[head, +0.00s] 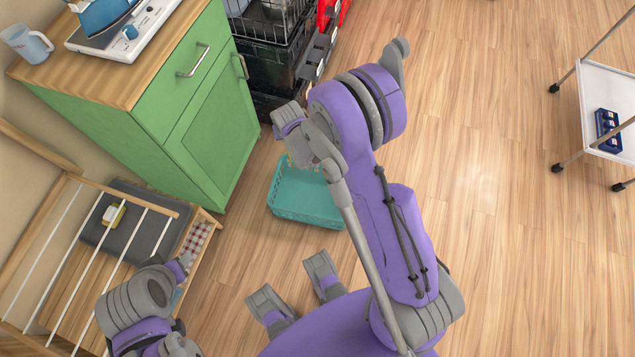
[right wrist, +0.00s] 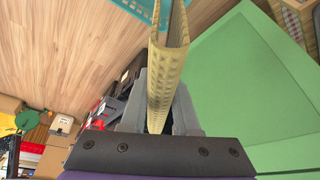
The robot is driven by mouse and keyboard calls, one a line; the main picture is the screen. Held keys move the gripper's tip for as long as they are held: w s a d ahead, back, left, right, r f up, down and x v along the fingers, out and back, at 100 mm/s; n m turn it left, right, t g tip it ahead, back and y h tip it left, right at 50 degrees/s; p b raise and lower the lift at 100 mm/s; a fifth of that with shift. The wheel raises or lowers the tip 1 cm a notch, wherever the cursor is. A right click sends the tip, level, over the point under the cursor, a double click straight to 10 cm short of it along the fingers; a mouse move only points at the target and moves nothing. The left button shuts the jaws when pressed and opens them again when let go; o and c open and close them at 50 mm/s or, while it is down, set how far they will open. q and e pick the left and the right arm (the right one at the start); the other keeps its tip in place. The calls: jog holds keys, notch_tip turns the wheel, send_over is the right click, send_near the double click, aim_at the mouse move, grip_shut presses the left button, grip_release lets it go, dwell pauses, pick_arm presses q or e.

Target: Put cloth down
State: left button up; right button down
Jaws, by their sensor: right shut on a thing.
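A pale yellow cloth with a waffle texture (right wrist: 170,60) hangs folded in my right gripper (right wrist: 160,90), which is shut on it in the right wrist view. In the head view, my right wrist covers the gripper and most of the cloth, near the green cabinet and above the teal basket (head: 305,200). The basket's edge also shows at the top of the right wrist view (right wrist: 150,10). My left gripper (head: 181,267) is at the lower left in the head view, beside the wooden rack; its jaws are too small and turned away to read.
The green cabinet (head: 205,130) holds an iron and a mug (head: 27,44) on top. A slatted wooden rack (head: 60,240) stands at left with a grey mat and a checked cloth (head: 196,240). Black crates (head: 268,60) stand behind. A white cart (head: 605,90) is at far right. Open floor lies between.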

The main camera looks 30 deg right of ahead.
jog(key=shift+s+d+f+m+g+h+b, duration=0.3)
jog(key=shift+d+f+m+b, duration=1.6)
jog(key=shift+f, duration=6.35)
jog(key=shift+s+d+f+m+t+h+b, duration=0.1)
jog(key=shift+s+d+f+h+b, duration=0.4)
jog(key=shift+f+b, duration=5.4)
jog(key=shift+s+d+f+m+g+h+b, duration=0.4)
jog(key=shift+d+f+m, duration=0.75)
jog(key=shift+f, duration=9.5)
jog(key=c, duration=0.7)
grip_release()
jog(key=shift+s+d, duration=0.1)
pick_arm(q)
notch_tip(320, 180, down, 19)
jog(key=w, duration=0.1)
jog(key=shift+w+g, duration=0.3)
jog(key=shift+w, duration=0.05)
pick_arm(e)
jog(key=shift+o, duration=0.2)
pick_arm(q)
jog(key=shift+f+p, duration=0.1)
jog(key=shift+p, duration=0.2)
pick_arm(e)
jog(key=shift+r, duration=0.2)
